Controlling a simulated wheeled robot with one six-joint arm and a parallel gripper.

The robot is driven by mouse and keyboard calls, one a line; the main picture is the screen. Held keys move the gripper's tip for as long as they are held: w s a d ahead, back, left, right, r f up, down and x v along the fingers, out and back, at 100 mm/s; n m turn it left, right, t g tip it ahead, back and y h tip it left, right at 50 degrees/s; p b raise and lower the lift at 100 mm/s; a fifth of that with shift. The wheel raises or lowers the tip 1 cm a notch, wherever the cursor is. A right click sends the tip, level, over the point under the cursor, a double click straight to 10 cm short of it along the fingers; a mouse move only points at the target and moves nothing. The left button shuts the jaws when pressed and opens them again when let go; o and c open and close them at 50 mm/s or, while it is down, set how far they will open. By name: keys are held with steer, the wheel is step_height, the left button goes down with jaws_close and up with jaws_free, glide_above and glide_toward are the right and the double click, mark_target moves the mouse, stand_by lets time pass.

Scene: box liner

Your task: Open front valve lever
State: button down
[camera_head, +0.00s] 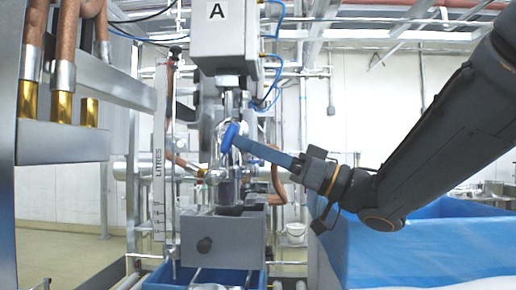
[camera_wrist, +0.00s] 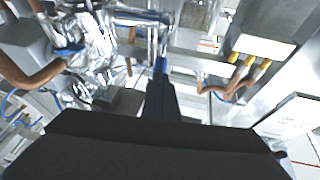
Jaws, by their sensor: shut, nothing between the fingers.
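The front valve (camera_head: 216,176) is shiny metal and stands below the grey box marked A. A bright blue lever (camera_head: 230,137) is at its front. My gripper (camera_head: 243,145) comes in from the right, its long slate-blue fingers shut and empty. Their tips overlap or meet the lever's right side in the head view; I cannot tell whether they touch. In the wrist view my dark gripper (camera_wrist: 161,78) points up the middle towards shiny pipework, with blue at its end. I cannot tell there whether that blue is fingertip or lever.
A grey block (camera_head: 222,240) sits below the valve, above a blue-lined box (camera_head: 160,277). A large blue-lined bin (camera_head: 430,245) is under my arm at right. A scale marked LITRES (camera_head: 159,150) and copper pipes (camera_head: 66,45) stand to the left.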

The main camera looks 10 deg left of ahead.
mark_target(230, 131)
steer(key=shift+r, duration=0.1)
steer(key=h+p, duration=0.1)
steer(key=p, duration=0.2)
steer(key=a+r+h+p, duration=0.1)
steer(key=p, duration=0.2)
steer(key=a+r+n+h+p, duration=0.1)
steer(key=p, duration=0.2)
steer(key=shift+s+a+r+g+h, duration=0.2)
steer(key=shift+s+a+g+h, duration=0.05)
steer(key=shift+g+h, duration=0.05)
steer(key=shift+a+p, duration=0.35)
steer(key=shift+p, duration=0.3)
steer(key=shift+r, duration=0.15)
steer(key=shift+s, duration=0.1)
